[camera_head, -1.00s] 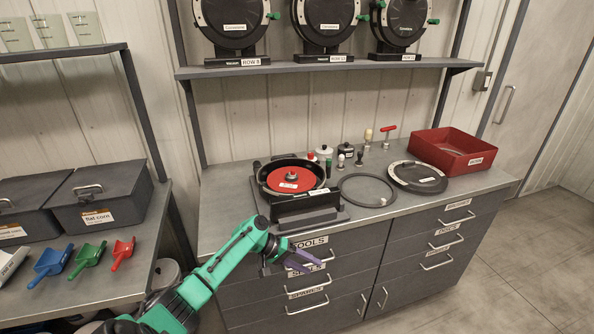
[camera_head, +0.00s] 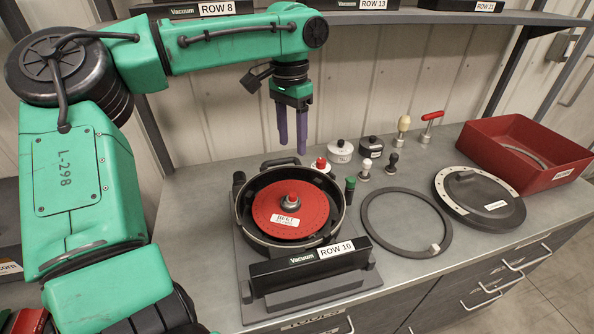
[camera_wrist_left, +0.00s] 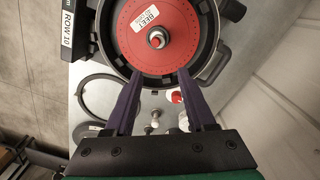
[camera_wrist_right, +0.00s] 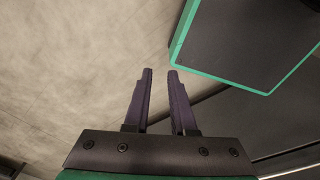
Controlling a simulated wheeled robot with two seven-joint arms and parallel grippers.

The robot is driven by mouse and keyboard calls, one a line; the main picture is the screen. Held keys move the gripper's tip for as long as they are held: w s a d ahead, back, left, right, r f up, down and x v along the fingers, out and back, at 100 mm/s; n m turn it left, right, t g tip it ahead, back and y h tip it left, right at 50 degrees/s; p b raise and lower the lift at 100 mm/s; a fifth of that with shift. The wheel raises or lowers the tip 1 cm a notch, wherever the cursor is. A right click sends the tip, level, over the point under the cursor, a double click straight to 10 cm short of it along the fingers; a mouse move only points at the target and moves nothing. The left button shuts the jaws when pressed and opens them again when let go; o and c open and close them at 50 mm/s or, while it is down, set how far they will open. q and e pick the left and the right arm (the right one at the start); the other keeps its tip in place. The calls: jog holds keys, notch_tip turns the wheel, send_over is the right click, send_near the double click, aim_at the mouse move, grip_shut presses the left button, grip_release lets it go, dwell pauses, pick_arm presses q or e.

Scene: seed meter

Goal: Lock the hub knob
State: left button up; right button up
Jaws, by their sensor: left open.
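The seed meter (camera_head: 245,222) lies on the bench as an open black round housing on a stand labelled ROW 10. A red disc (camera_head: 270,213) labelled BEET lies inside it. The hub knob (camera_head: 291,200) has a red top on a grey hub at the disc's centre; it also shows in the left wrist view (camera_wrist_left: 157,39). My left gripper (camera_head: 292,148) is open, empty and pointing down above the housing's back part, apart from the knob. Which way the knob is turned I cannot tell. My right gripper (camera_wrist_right: 160,71) is slightly open and empty, away from the meter.
A red-topped piece (camera_head: 320,164) stands close behind the housing. Several small knobs and hand tools stand at the back. A black ring (camera_head: 372,232), a round cover (camera_head: 479,194) and a red bin (camera_head: 522,150) lie to the right. A shelf edge (camera_head: 420,14) runs above.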

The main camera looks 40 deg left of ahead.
pick_arm(q)
send_over(293, 194)
jog(key=s, duration=0.1)
notch_tip(293, 194, down, 6)
jog(key=f, duration=0.5)
jog(key=w+f, duration=0.1)
jog(key=f, duration=0.1)
jog(key=shift+f+p, duration=0.15)
jog(key=shift+p, duration=0.2)
jog(key=shift+s, duration=0.1)
jog(key=shift+f, duration=0.1)
grip_shut()
jog(key=shift+r+m+p, duration=0.25)
jog(key=shift+m+p, duration=0.05)
jog(key=shift+p, duration=0.25)
jog(key=shift+f+m, duration=0.1)
jog(key=shift+m, duration=0.2)
jog(key=shift+f, duration=0.1)
grip_release()
pick_arm(e)
jog(key=shift+s+d+r, duration=0.65)
jog(key=shift+s+r, duration=0.2)
jog(key=shift+s, duration=0.1)
